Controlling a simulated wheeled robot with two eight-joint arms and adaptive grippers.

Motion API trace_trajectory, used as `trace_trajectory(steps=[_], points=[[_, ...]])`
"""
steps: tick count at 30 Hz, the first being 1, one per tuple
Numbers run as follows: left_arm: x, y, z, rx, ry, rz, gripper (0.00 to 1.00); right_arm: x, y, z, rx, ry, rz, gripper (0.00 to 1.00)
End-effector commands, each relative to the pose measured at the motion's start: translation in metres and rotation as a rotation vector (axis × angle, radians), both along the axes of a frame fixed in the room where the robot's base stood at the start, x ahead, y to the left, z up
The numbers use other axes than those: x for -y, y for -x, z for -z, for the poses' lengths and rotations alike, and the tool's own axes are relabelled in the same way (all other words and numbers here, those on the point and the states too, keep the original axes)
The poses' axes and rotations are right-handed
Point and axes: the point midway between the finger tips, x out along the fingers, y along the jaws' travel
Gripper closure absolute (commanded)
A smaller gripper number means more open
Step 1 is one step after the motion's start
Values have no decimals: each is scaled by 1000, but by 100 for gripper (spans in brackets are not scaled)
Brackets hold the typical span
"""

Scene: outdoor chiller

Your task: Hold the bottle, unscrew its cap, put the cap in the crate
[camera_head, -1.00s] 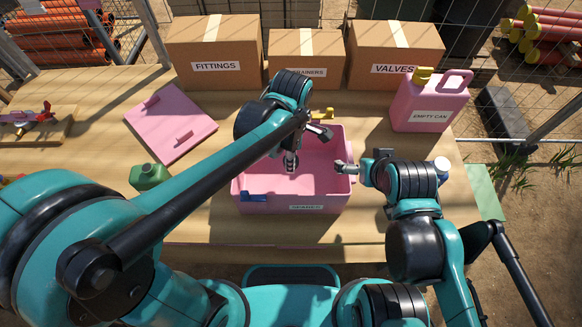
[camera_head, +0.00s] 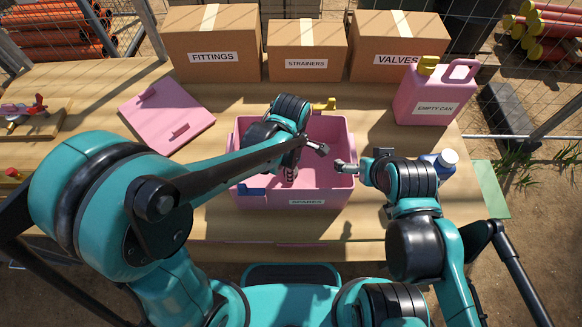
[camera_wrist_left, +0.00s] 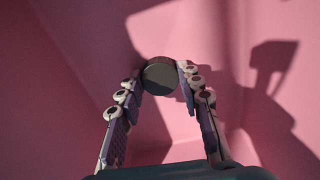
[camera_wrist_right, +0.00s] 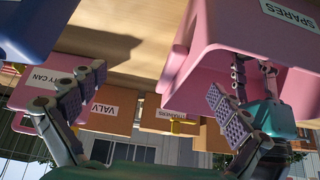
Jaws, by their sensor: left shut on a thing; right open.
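The pink crate (camera_head: 243,150), labelled SPARES, stands at the middle of the table. My left gripper (camera_head: 291,172) points down inside it, shut on a round, dark-topped cap (camera_wrist_left: 160,75). In the left wrist view the cap sits between the fingertips, above the pink crate surface; whether it touches the floor I cannot tell. My right gripper (camera_wrist_right: 158,90) is open and empty beside the crate's right wall. A blue bottle (camera_head: 430,160) with a white top stands right of the crate, partly behind my right arm. Which bottle the held cap belongs to is not shown.
A pink lid (camera_head: 168,118) lies left of the crate. Three cardboard boxes (camera_head: 305,62) line the back. A pink jerrycan (camera_head: 425,100), labelled EMPTY CAN, stands at the back right.

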Motion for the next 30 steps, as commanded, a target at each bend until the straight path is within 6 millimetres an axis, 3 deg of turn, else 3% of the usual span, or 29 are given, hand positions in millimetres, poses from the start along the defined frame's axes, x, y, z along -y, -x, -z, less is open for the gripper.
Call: trace_trajectory(steps=[2,3,5,17,30], points=[[0,0,4,0,0,0,99,0,0,4,0,0,0,0],[0,0,3,0,0,0,57,0,0,3,0,0,0,0],[0,0,3,0,0,0,44,0,0,2,0,0,0,0],[0,0,-5,0,0,0,44,0,0,-3,0,0,0,0],[0,0,-95,0,0,0,44,0,0,-35,0,0,0,0]])
